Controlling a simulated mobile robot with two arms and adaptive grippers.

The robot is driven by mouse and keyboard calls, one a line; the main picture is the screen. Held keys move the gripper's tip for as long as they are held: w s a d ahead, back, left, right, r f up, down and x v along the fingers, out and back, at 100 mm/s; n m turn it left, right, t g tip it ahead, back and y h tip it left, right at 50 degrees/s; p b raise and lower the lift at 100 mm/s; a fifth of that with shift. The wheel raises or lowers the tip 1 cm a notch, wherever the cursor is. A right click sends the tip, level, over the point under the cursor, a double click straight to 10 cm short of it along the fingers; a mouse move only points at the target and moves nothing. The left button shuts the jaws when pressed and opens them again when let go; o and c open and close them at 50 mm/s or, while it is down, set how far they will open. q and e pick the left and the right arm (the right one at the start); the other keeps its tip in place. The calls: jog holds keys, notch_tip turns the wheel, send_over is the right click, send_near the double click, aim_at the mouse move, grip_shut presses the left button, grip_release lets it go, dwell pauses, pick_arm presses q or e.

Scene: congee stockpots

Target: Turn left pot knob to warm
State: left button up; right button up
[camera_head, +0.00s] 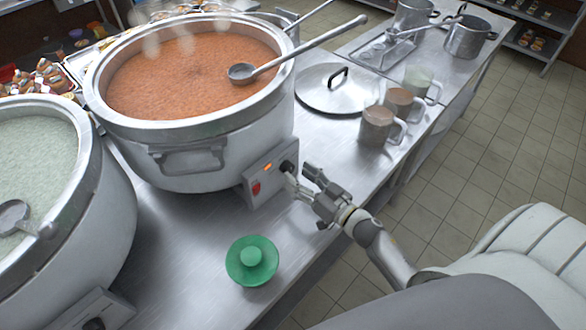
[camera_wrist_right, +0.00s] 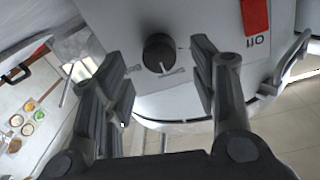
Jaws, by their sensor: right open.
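A large pot of pale green congee (camera_head: 95,215) stands at the left edge in the head view. Its dark knob (camera_head: 93,324) shows on a control box at the bottom edge. A second large pot, of orange congee (camera_head: 195,165), stands right of it. Its control box (camera_head: 263,180) has a red switch, an orange light and a black knob (camera_head: 287,167). My right gripper (camera_head: 303,180) is open at this second knob. In the right wrist view the black knob (camera_wrist_right: 158,52) appears between the spread fingers of my right gripper (camera_wrist_right: 164,75), with gaps on both sides. My left gripper is out of view.
A pot lid (camera_head: 338,92) and several mugs (camera_head: 377,126) stand to the right. A ladle (camera_head: 300,50) rests across the orange pot. Tiled floor lies beyond the counter edge.

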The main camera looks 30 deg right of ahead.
aim_at(287, 168)
jog(key=shift+w+a, duration=0.2)
jog(key=shift+w, duration=0.45)
jog(key=shift+x, duration=0.8)
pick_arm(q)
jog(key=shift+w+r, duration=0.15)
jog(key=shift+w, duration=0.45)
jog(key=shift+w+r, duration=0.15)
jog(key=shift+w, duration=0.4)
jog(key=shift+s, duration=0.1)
pick_arm(e)
jog(key=shift+c, duration=0.6)
jog(key=c, duration=0.9)
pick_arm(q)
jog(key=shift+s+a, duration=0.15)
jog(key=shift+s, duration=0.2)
